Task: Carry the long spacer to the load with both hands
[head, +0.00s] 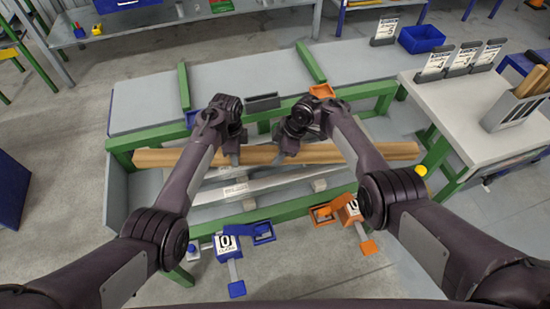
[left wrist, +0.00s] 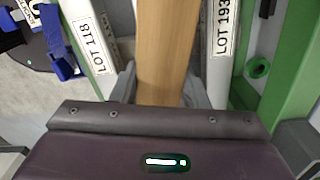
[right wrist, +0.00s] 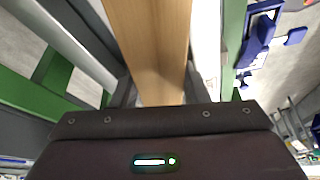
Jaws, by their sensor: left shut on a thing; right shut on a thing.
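The long spacer (head: 375,151) is a long wooden beam. It lies crosswise over the green-framed table (head: 290,210) in the head view, above the grey metal bars (head: 240,187). My left gripper (head: 233,157) is shut on it left of its middle. My right gripper (head: 280,155) is shut on it a little further right. The beam also runs between the fingers in the left wrist view (left wrist: 165,50) and the right wrist view (right wrist: 150,40). Labels reading LOT 118 (left wrist: 92,45) and LOT 193 (left wrist: 222,28) show on the bars. Whether the beam touches anything below is unclear.
A blue clamp (head: 228,246) and an orange clamp (head: 350,212) are on the table's front edge. A white side table (head: 460,112) with cards and a grey bin of wooden pieces (head: 515,108) stands at right.

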